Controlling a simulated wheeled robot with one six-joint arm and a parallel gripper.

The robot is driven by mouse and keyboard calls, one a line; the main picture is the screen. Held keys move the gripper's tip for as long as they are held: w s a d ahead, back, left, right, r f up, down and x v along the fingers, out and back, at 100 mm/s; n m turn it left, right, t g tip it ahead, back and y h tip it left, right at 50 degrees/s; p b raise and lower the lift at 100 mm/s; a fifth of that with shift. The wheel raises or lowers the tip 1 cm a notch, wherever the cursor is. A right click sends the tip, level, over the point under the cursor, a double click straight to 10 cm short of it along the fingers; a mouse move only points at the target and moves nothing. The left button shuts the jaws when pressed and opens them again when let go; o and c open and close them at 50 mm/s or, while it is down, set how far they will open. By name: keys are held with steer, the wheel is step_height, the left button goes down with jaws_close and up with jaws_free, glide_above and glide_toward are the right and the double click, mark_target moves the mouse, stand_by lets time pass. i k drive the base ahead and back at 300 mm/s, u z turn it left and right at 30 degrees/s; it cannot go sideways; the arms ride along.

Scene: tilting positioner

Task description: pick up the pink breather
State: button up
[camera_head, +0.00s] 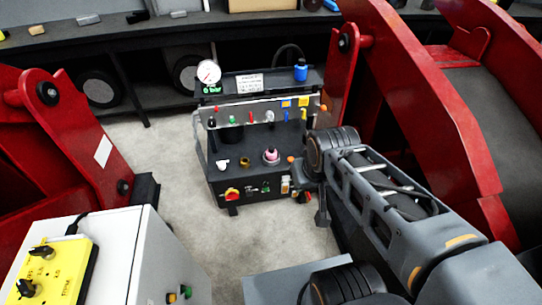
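The pink breather (271,155) is a small rounded pink piece, upright on the black lower shelf (240,174) of the control stand, right of the middle. My gripper (321,216) is at the end of my arm, to the right of the stand and lower in the picture than the breather. It appears apart from the breather. My gripper is small and dark here, partly hidden by my wrist, and its finger opening cannot be made out.
A white fitting (222,164) and a brass ring (244,162) stand left of the breather. A panel with coloured valves (252,116) rises behind. A gauge (208,72) and blue bottle (300,70) are on top. Red frames (66,125) flank the stand.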

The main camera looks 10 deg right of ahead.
mark_target(271, 152)
steer(key=z, duration=0.15)
steer(key=i, duration=1.4)
steer(key=u, duration=1.95)
